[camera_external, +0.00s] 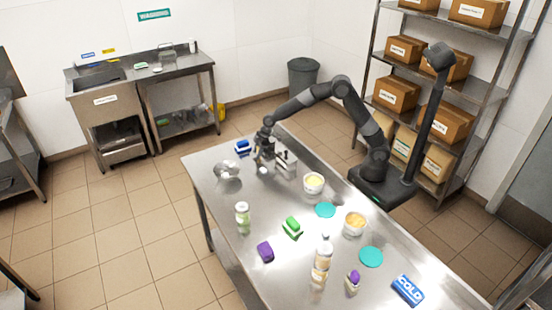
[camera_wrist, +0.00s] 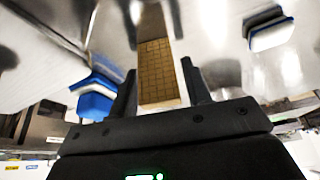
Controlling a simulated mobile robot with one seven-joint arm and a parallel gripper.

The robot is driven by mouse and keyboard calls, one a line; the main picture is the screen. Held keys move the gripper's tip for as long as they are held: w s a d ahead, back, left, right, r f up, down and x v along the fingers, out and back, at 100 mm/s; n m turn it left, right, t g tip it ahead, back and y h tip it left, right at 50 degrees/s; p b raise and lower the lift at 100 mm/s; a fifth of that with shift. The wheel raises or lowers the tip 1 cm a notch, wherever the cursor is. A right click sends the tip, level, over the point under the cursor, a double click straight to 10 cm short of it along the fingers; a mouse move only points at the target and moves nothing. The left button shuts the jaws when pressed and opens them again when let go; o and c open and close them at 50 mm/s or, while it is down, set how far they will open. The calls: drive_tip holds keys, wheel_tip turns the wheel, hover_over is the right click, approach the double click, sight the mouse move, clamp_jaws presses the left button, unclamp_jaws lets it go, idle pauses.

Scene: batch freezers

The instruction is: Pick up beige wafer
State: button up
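The beige wafer (camera_wrist: 159,72) is a narrow block with a grid pattern, seen in the middle of the wrist view. Its pale end face points toward my gripper's palm. My gripper (camera_wrist: 158,66) has one dark finger on each side of it. The left finger lies close along the wafer, and a thin gap seems to show at the right finger, so the gripper looks open around it. In the external view my gripper (camera_external: 265,158) is low over the far left part of the table. The wafer cannot be clearly made out there.
A blue-and-white item (camera_external: 243,147) and a metal bowl (camera_external: 228,169) stand close to my gripper, with a metal container (camera_external: 287,161) to its right. A white tub (camera_external: 314,182), a bottle (camera_external: 242,216) and several other items stand nearer on the steel table (camera_external: 205,190).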

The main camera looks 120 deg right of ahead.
drive_tip(key=c, duration=0.7)
drive_tip(key=shift+r, duration=0.1)
